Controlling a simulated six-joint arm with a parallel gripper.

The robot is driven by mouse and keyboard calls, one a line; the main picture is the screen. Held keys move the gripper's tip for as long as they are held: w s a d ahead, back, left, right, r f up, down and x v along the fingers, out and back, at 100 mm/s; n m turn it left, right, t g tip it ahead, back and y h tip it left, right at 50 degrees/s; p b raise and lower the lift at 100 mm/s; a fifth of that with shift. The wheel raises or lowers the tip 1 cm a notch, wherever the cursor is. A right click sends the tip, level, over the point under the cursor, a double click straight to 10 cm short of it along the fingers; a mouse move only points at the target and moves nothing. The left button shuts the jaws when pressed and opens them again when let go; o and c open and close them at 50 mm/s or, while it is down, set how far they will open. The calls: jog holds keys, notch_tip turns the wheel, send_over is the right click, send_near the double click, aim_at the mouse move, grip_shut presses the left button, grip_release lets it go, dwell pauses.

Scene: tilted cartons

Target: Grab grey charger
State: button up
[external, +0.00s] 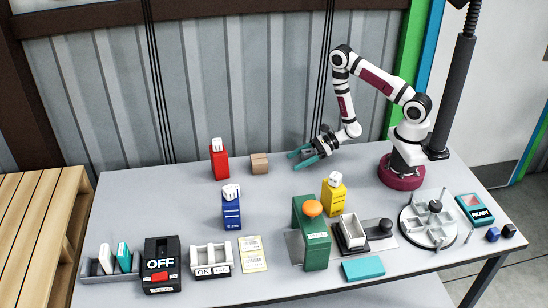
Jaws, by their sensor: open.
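I cannot tell for certain which thing is the grey charger. Small whitish pieces with dark marks show at the tops of the red carton (220,167), the blue carton (231,214) and the yellow carton (333,200). A grey tray (95,269) at the far left holds several slim upright pieces, including a white one and a teal one. My gripper (298,159) has teal fingers, spread open, above the back of the table. It is to the right of the small brown box (259,163) and apart from the cartons. Nothing shows between its fingers.
A green press (316,245) with an orange knob, a teal block (363,269) and a round white fixture (429,226) stand to the right.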

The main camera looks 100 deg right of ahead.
grip_shut()
jog(key=shift+r, duration=0.1)
dwell(0.3)
